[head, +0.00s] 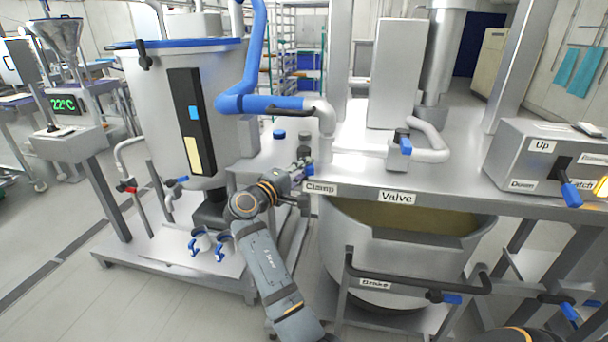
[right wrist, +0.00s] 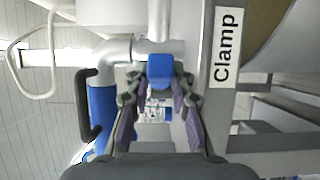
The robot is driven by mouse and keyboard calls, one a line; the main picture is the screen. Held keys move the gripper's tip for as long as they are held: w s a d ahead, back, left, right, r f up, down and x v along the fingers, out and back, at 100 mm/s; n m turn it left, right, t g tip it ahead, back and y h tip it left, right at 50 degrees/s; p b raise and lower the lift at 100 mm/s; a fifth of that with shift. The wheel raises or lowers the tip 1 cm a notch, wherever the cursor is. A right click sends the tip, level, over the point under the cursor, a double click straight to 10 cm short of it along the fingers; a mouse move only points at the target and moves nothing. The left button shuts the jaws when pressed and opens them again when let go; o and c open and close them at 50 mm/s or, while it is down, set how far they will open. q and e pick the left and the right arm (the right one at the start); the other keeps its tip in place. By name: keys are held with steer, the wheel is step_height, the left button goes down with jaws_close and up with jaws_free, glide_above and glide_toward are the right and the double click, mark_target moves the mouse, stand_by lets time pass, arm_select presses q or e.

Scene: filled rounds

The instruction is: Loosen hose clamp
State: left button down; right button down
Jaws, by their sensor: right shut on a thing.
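The hose clamp sits where the blue hose (head: 262,103) and its metal elbow (head: 326,128) come down to the steel deck, above the "Clamp" label (head: 321,189). The label also shows in the right wrist view (right wrist: 227,47). My right gripper (head: 303,167) is at the deck's front edge, beside the label. In the right wrist view its two fingers (right wrist: 160,92) are shut on the clamp's blue handle (right wrist: 160,66), whose end shows between the tips. The rest of the clamp is mostly hidden by the gripper. My left gripper is not in view.
Right of the clamp is a valve with a blue handle (head: 405,145). A large steel bowl (head: 400,235) stands under the deck. A tall steel hopper (head: 160,110) stands to the left. A control box (head: 540,150) with levers is at the right.

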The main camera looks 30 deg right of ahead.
stand_by(0.4)
steer(key=c, duration=1.2)
jaws_free()
steer(key=shift+o, duration=0.2)
